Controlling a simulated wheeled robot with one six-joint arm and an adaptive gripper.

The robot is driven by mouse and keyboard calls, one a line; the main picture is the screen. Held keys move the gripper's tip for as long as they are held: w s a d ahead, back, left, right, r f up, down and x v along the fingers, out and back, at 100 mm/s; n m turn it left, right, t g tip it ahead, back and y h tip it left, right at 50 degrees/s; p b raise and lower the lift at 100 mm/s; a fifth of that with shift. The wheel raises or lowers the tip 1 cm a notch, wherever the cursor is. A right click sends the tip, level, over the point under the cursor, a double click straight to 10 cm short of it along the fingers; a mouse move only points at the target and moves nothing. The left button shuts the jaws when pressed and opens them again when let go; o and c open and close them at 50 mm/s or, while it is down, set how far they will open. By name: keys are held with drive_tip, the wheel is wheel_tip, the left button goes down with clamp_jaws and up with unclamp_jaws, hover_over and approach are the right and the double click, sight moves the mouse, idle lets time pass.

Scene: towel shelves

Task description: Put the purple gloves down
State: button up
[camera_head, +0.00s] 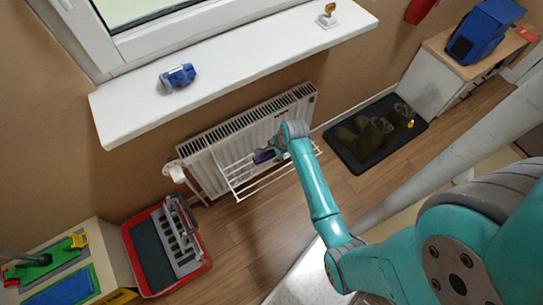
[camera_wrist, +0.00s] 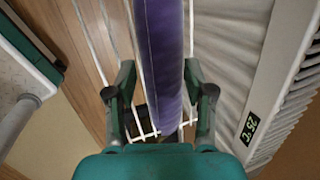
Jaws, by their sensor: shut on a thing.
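The purple gloves (camera_head: 263,157) show as a small purple patch at my gripper (camera_head: 277,148), over the white wire rack (camera_head: 240,187) in front of the radiator. In the wrist view the purple gloves (camera_wrist: 162,50) run as a long strip between the two fingers of my gripper (camera_wrist: 160,95), which is shut on them. White wires of the rack (camera_wrist: 140,134) pass under and beside the gloves. I cannot tell whether the gloves touch the wires. My arm hides part of the rack in the head view.
The radiator (camera_head: 205,158) stands against the wall under the white windowsill (camera_head: 235,62), which bears a blue object (camera_head: 177,76). A red-rimmed case (camera_head: 133,250) lies on the floor at left. Boots stand on a dark mat (camera_head: 345,154) at right. Wooden floor (camera_head: 245,232) between is clear.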

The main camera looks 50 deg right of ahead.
sight(274, 158)
drive_tip(key=shift+s+d+f, duration=0.1)
drive_tip(key=shift+f, duration=2.6)
drive_tip(key=o, duration=1.2)
drive_tip(key=shift+f, duration=0.1)
drive_tip(key=shift+o, duration=0.2)
